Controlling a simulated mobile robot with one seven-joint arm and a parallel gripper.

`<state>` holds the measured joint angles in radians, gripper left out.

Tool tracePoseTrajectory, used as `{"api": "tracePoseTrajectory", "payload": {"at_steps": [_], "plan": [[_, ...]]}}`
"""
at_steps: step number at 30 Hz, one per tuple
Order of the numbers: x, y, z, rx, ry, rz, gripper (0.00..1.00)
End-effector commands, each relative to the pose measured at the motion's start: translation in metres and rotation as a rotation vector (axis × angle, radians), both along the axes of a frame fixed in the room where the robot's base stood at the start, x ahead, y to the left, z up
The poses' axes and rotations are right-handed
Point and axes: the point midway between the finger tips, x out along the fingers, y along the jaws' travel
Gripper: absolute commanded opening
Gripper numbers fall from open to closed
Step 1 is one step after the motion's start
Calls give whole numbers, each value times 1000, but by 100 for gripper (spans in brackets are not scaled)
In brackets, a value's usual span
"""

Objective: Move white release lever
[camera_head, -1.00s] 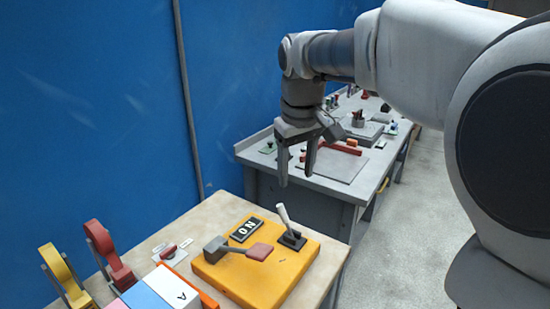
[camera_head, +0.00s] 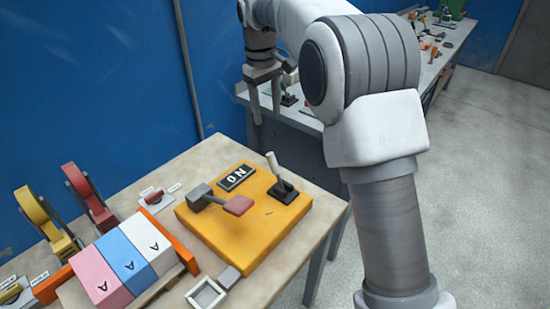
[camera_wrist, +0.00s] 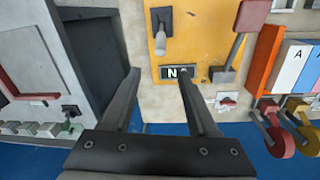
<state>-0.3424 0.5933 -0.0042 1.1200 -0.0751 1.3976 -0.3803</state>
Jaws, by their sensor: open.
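The white lever (camera_head: 273,163) stands in a black base (camera_head: 283,191) at the back right of a yellow panel (camera_head: 215,223). It leans toward the upper left in the head view. It also shows in the wrist view as a pale handle (camera_wrist: 162,36), beyond and between my fingertips. My gripper (camera_head: 265,112) is open, pointing down, with nothing between its fingers. It is above and behind the lever, apart from it. In the wrist view, my gripper (camera_wrist: 158,72) partly covers the ON sign (camera_wrist: 178,72).
A grey lever with a red paddle (camera_head: 238,205) stands left of the white one. Pink, blue and white blocks (camera_head: 122,262) and yellow and red upright levers (camera_head: 90,195) are farther left. A second bench stands behind; a blue wall rises at left.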

Motion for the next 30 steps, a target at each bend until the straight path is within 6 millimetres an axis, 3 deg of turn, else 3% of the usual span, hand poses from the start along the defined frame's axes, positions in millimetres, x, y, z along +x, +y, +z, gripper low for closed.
{"api": "tracePoseTrajectory", "payload": {"at_steps": [5, 21, 30], "plan": [[1, -2, -27, -2, 4, 0, 60], [7, -9, -140, -1, 2, -1, 60], [9, -11, -168, 0, 0, -1, 60]]}}
